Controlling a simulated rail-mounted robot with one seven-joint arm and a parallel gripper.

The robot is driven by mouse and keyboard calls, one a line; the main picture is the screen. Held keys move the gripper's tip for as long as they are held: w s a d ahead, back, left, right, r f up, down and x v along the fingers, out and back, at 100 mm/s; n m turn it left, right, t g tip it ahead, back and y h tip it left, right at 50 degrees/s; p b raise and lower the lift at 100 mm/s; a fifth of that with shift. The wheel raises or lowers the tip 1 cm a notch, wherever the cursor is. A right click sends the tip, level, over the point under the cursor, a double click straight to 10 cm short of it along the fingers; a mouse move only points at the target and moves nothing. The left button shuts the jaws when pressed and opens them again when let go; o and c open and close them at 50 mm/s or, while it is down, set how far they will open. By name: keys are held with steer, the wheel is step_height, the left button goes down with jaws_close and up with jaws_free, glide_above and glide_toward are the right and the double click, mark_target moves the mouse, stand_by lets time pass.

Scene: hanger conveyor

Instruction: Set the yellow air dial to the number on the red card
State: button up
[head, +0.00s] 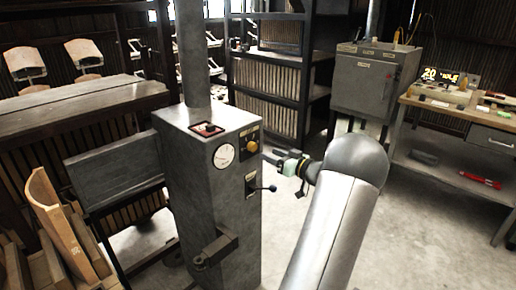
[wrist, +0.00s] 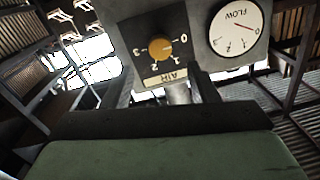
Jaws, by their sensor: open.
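The yellow air dial (head: 252,146) is on the front of the grey machine column. In the wrist view the yellow knob (wrist: 160,48) shows upside down on a black plate marked AIR, with the numbers 0 to 3 around it. A pale mark on the knob seems to face the 0 side, but it is too small to be sure. My gripper (head: 270,157) is just right of the dial, apart from it. Its jaws (wrist: 166,88) are open and empty in the wrist view, below the AIR plate. I cannot make out a red card with a readable number.
A round FLOW gauge (head: 224,155) sits left of the dial, and a black-knobbed lever (head: 262,189) is below it. A red-edged plate (head: 206,129) lies on the column's top. A workbench (head: 460,112) stands at right. The floor between is clear.

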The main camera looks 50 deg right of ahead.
mark_target(255, 148)
steer(key=w, duration=0.7)
steer(key=shift+d+p, duration=0.15)
steer(key=shift+p, duration=0.25)
steer(key=c, duration=1)
